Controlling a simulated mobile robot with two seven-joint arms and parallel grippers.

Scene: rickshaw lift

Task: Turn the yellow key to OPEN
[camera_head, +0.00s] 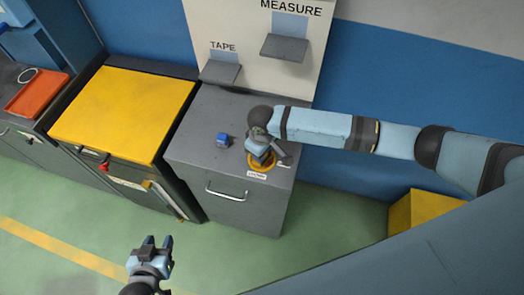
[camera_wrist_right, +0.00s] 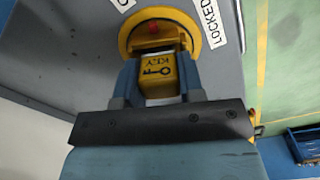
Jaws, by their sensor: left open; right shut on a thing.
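The yellow key (camera_wrist_right: 158,72), marked KEY with a key symbol, sits in a round yellow lock ring (camera_wrist_right: 207,27) in the right wrist view. My right gripper (camera_wrist_right: 158,85) is shut on the key, one finger on each side. A LOCKED label (camera_wrist_right: 213,22) is beside the ring; another label is cut off at the top edge. In the head view the lock ring (camera_head: 262,163) is on the grey cabinet top, mostly hidden under my right gripper (camera_head: 262,158). My left gripper (camera_head: 155,245) is open and empty over the green floor, away from the cabinet.
A small blue block (camera_head: 223,139) lies on the grey cabinet (camera_head: 195,130) left of the lock. A yellow-topped cabinet (camera_head: 120,110) stands to its left, with a red tray (camera_head: 38,93) further left. TAPE and MEASURE shelves (camera_head: 284,48) hang behind. Green floor in front is clear.

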